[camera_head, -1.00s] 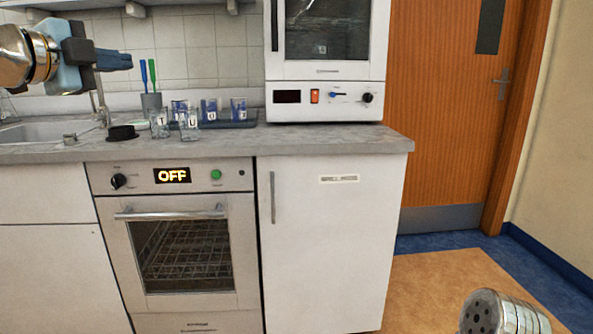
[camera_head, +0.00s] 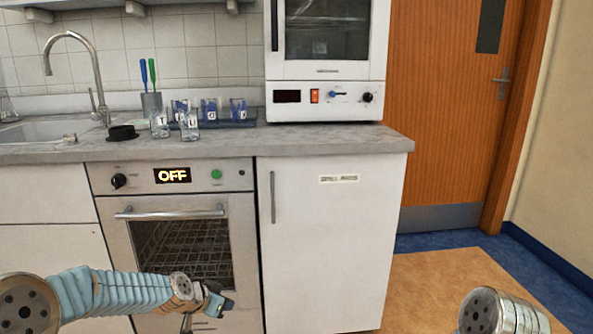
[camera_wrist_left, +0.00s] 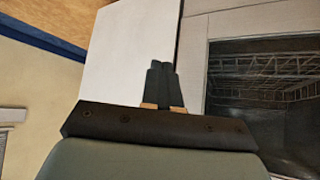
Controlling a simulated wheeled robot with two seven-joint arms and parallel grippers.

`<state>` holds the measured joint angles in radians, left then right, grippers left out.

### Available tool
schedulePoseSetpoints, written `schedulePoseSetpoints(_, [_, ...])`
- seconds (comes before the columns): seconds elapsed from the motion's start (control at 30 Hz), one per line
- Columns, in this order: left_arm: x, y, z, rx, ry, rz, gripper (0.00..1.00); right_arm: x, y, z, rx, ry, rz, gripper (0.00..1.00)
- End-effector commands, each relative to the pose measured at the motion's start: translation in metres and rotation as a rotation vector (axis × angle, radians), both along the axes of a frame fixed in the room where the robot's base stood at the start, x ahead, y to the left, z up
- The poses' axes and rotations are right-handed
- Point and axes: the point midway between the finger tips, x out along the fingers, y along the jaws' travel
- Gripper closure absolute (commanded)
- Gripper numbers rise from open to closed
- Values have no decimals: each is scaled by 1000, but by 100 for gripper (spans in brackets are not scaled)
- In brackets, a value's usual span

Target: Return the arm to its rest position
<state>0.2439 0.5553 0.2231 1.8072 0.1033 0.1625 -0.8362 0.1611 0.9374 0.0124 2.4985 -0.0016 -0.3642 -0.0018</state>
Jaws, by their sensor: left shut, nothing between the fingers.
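My left arm comes in low at the left in the head view, in front of the oven. My left gripper (camera_head: 222,303) is at its end, low before the oven's lower front, apart from the counter. In the left wrist view the gripper (camera_wrist_left: 162,75) is shut with its fingers together and empty. Behind the fingers that view shows a white cabinet door and the oven window. At the bottom right of the head view only a rounded metal part of my right arm shows; the right gripper is out of view.
The oven (camera_head: 185,235) reads OFF and its door is shut. The grey counter (camera_head: 320,140) bears several labelled beakers (camera_head: 188,122), a black dish (camera_head: 122,132) and a white device (camera_head: 325,100). A sink (camera_head: 35,130) is at the left. The floor at right is clear.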

Motion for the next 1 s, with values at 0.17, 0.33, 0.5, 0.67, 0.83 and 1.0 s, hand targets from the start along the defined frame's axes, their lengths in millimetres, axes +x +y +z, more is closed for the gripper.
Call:
schedulePoseSetpoints(0.17, [-78, -33, -112, -93, 255, 131, 100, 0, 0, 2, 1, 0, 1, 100])
schedulePoseSetpoints(0.33, [-177, -56, -191, -156, 493, 280, 100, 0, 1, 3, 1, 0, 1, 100])
schedulePoseSetpoints(0.5, [-270, -69, -231, -187, 685, 419, 100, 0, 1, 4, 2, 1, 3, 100])
schedulePoseSetpoints(0.67, [-318, -72, -242, -197, 778, 498, 100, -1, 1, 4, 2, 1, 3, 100])
schedulePoseSetpoints(0.83, [-329, -73, -244, -200, 799, 520, 100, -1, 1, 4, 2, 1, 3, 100])
schedulePoseSetpoints(1.0, [-328, -73, -244, -200, 798, 519, 100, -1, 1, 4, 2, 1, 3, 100])
